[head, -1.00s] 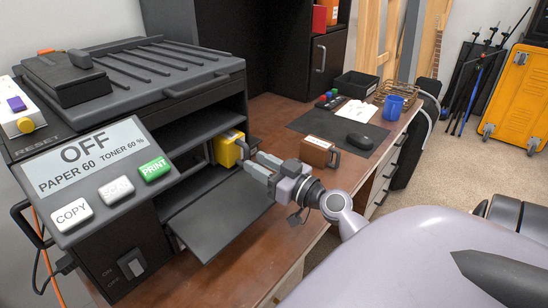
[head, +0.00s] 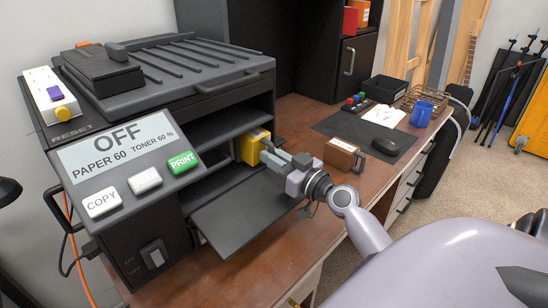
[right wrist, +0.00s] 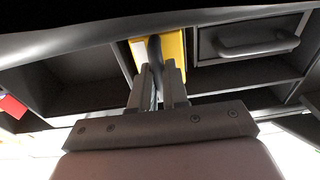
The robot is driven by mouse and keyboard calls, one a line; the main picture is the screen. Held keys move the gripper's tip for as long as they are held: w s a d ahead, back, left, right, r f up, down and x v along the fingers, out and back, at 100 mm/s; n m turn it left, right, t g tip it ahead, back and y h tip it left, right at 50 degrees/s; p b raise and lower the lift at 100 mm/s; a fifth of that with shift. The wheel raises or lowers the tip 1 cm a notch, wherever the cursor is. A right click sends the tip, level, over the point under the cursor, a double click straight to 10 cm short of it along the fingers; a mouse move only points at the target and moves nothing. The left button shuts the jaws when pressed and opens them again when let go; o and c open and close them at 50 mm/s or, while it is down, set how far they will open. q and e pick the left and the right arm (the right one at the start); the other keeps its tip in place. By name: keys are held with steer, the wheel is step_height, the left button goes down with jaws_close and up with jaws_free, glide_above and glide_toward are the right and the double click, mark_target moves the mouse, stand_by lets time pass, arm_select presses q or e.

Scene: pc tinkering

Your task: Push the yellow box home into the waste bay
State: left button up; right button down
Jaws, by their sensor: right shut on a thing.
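The yellow box (head: 254,143) stands upright at the right end of the printer's open front, partly inside the bay. Its inner part is hidden by the printer. My right gripper (head: 268,153) reaches it from the right and front, above the lowered dark flap (head: 245,205). In the right wrist view the gripper (right wrist: 157,82) is shut on the dark upright handle (right wrist: 155,55) of the yellow box (right wrist: 175,48). The bay's depth behind the box is hidden. My left gripper is not in view.
The printer (head: 160,85) has a lid on top and a button panel showing OFF. A brown box with a handle (head: 341,157) stands on the desk right of my gripper. A dark mat with a mouse (head: 384,142) and a blue mug (head: 421,113) lie beyond.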

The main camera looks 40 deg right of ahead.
steer(key=shift+r+p, duration=0.35)
steer(key=shift+r, duration=0.6)
steer(key=shift+w, duration=0.25)
steer(key=c, duration=1.1)
jaws_free()
steer(key=shift+s+r, duration=0.1)
steer(key=shift+r, duration=0.05)
steer(key=shift+c, duration=0.3)
steer(key=shift+s+f, duration=0.4)
steer(key=shift+s, duration=0.05)
steer(key=s+b, duration=0.1)
steer(key=s, duration=0.2)
steer(key=s+f+b, duration=0.1)
steer(key=s, duration=0.1)
steer(key=shift+s+d+b, duration=0.1)
steer(key=shift+d+b, duration=0.2)
steer(key=shift+s+d+r, duration=0.1)
steer(key=shift+s+r, duration=0.05)
steer(key=shift+s, duration=0.65)
